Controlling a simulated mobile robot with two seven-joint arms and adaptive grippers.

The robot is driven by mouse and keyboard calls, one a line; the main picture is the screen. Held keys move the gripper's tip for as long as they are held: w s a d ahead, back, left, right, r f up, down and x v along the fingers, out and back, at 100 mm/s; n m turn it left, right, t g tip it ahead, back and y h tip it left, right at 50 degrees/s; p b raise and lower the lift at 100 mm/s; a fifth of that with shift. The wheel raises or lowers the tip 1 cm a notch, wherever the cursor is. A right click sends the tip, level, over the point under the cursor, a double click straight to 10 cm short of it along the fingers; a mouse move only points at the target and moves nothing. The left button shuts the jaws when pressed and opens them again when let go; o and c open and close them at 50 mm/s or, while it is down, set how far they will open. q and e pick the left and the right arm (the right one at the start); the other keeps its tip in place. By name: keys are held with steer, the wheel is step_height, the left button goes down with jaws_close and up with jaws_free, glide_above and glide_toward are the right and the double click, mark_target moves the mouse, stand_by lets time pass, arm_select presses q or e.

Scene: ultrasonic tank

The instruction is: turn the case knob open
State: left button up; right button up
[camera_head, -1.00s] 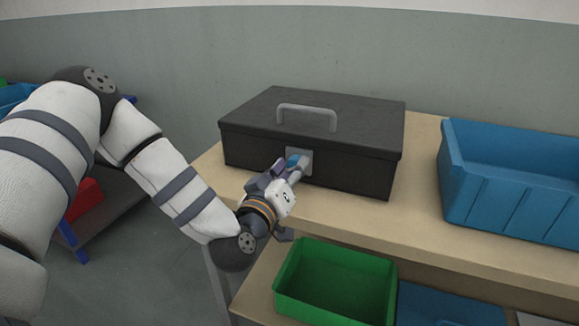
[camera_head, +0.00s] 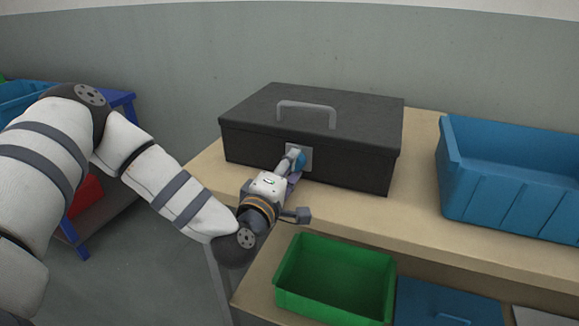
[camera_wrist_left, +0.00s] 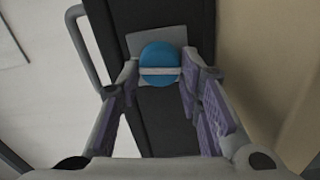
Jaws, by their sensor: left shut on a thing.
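A dark grey case (camera_head: 345,155) with a closed lid and a light grey handle (camera_head: 307,107) stands on the tan bench top. On its front is a grey square plate with a round blue knob (camera_head: 301,162). In the left wrist view the knob (camera_wrist_left: 160,64) shows a pale bar across its face, running crosswise in that picture. My left gripper (camera_head: 293,164) is at the case front, shut on the knob. Its fingers (camera_wrist_left: 160,76) lie on either side of the knob in the wrist view. The fingers partly hide the knob in the head view. My right gripper is not in view.
A blue bin (camera_head: 510,185) stands on the bench top at the right. The bench top between the case and the right-hand blue bin is clear.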

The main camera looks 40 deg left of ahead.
arm_select(q)
steer(key=shift+f+n, duration=0.1)
steer(key=shift+n, duration=0.6)
steer(key=o, duration=1.1)
steer(key=shift+d, duration=0.1)
steer(key=v, duration=0.7)
steer(key=shift+s, duration=0.25)
